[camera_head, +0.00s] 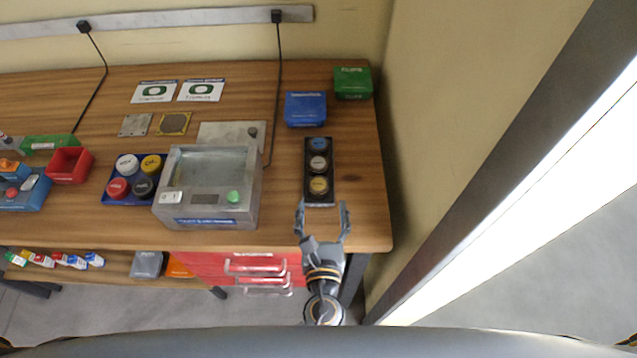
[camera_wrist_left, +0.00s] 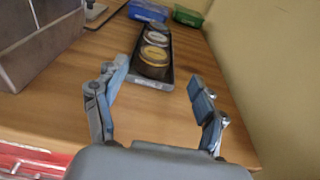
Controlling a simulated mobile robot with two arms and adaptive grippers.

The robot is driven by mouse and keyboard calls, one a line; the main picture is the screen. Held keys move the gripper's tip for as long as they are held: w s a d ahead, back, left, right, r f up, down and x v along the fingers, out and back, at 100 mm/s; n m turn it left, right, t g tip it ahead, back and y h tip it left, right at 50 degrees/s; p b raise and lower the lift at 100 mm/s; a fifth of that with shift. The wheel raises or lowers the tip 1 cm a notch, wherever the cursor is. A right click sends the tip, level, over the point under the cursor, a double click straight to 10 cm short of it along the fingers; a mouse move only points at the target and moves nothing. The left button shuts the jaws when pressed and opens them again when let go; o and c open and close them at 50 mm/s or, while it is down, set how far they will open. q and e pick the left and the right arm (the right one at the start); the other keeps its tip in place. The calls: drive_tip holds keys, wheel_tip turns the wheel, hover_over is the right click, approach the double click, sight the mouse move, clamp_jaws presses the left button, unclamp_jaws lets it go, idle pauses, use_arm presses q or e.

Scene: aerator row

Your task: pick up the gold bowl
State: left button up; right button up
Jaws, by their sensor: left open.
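My left gripper (camera_head: 322,205) is open and empty at the table's front edge, just short of the tray. In the left wrist view its fingers (camera_wrist_left: 158,74) are spread to either side of the tray's near end, not touching the gold bowl.
A grey metal machine (camera_head: 250,205) with a green button stands left of the tray. A blue box (camera_head: 305,109) and a green box (camera_head: 352,83) are behind it. A wall borders the table's right side. Red drawers (camera_head: 225,264) are below the table. Bare wood lies right of the tray.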

sight(318, 190)
use_arm(q)
drive_tip(key=w, duration=0.1)
drive_tip(key=w+p, duration=0.1)
drive_tip(key=w, duration=0.3)
drive_tip(key=shift+a+f+p, duration=0.3)
drive_tip(key=shift+a+p, duration=0.05)
drive_tip(key=shift+a, duration=0.05)
drive_tip(key=shift+w+f, duration=0.15)
drive_tip(key=shift+w, duration=0.1)
drive_tip(key=shift+s, duration=0.1)
drive_tip(key=shift+c, duration=0.7)
drive_tip(key=c, duration=1.1)
